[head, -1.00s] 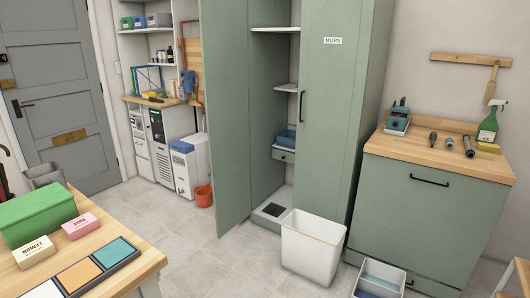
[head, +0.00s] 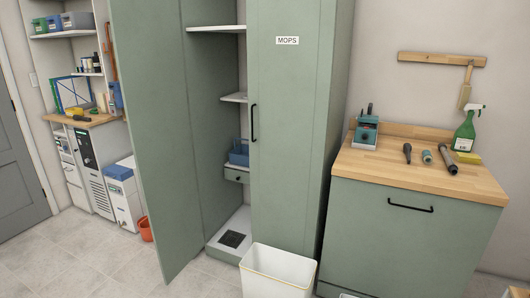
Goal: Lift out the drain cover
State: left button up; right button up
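A dark square drain cover (head: 235,239) lies in the white tray-like floor (head: 222,252) at the bottom of the tall green cabinet. The cabinet's left door (head: 160,130) stands open, and the right door labelled MOPS (head: 287,150) is closed. The cover lies flat, just behind and left of a white bin. Neither of my grippers shows in the head view.
The white bin (head: 278,268) stands on the floor before the closed door, close to the cabinet opening. A green counter (head: 405,235) with tools on its wooden top is at right. Tiled floor (head: 95,262) at left is clear.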

aim_at(231, 240)
jog(key=i+j+u, duration=0.1)
jog(key=i+u, duration=0.4)
jog(key=i, duration=0.25)
jog(key=i+l+u, duration=0.2)
jog(key=i+u, duration=0.25)
jog(key=i, duration=0.25)
